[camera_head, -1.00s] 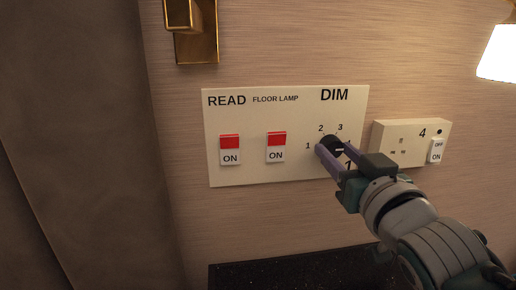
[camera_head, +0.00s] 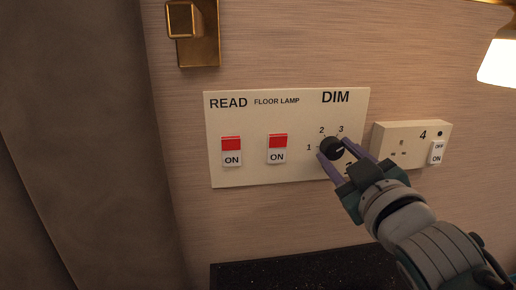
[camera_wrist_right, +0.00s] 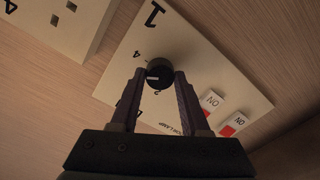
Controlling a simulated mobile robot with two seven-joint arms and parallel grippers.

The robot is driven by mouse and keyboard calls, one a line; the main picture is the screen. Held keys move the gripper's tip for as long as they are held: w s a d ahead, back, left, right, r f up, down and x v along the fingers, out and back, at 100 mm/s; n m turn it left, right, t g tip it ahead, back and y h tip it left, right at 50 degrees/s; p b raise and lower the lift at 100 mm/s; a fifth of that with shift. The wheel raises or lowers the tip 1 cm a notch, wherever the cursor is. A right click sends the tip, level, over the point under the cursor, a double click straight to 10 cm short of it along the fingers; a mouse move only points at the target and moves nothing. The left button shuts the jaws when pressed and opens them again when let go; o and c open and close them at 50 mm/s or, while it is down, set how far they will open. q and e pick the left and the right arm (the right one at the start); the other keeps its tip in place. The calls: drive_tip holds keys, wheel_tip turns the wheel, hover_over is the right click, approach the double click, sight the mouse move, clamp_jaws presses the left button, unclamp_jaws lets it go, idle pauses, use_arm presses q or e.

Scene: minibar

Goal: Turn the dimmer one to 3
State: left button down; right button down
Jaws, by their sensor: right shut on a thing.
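The dimmer knob (camera_head: 331,147) is a round black dial with a white mark, under the word DIM on the cream switch panel (camera_head: 240,177). Small numbers surround it; 1, 2 and 3 are readable in the head view. The wrist view also shows the knob (camera_wrist_right: 159,73) at the fingertips. The fingers hide part of the number ring. My left gripper is out of view.
Two red and white switches, READ (camera_head: 231,151) and FLOOR LAMP (camera_head: 277,149), are left of the knob. A socket (camera_head: 400,140) is close on the right. A brass fitting (camera_head: 195,35) is above, a dark countertop (camera_head: 300,272) below, a lit lamp (camera_head: 499,62) upper right.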

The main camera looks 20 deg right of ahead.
drive_tip(key=n, duration=0.5)
drive_tip(key=shift+n, duration=0.3)
idle(0.4)
drive_tip(key=shift+c, duration=2)
unclamp_jaws()
